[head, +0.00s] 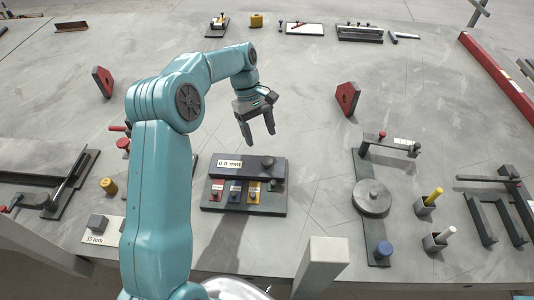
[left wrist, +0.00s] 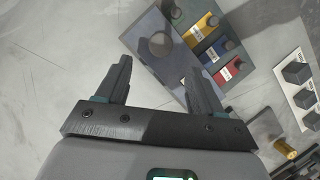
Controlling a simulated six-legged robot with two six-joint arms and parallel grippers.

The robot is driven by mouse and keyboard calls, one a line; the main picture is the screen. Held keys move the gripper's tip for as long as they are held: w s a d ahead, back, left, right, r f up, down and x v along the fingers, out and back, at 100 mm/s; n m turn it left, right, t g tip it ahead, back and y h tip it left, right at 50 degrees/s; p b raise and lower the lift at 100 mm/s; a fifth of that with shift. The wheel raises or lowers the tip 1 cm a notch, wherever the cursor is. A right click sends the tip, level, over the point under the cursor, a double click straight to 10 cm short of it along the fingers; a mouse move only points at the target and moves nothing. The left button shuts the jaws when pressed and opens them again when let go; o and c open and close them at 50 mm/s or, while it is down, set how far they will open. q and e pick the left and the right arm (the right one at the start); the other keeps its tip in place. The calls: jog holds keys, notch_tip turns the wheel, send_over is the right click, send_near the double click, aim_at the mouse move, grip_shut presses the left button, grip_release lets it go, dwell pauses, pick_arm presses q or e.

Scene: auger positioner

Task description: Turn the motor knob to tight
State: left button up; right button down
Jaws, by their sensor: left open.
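My right gripper is out of view.
To the right stand a round grey disc (head: 372,197) on a plate with a blue knob (head: 384,249), and cups with yellow and white rods. A yellow cylinder (head: 108,186) and a "35 mm" block (head: 97,223) are at the left. Table behind the gripper is largely clear.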

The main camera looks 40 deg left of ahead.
aim_at(266, 160)
pick_arm(q)
jog(key=x, duration=0.7)
jog(key=shift+s+d+f+p, duration=0.15)
jog(key=shift+p, duration=0.15)
jog(key=shift+f, duration=0.45)
jog(key=shift+s+r, duration=0.1)
jog(key=shift+r, duration=0.1)
jog(key=c, duration=1)
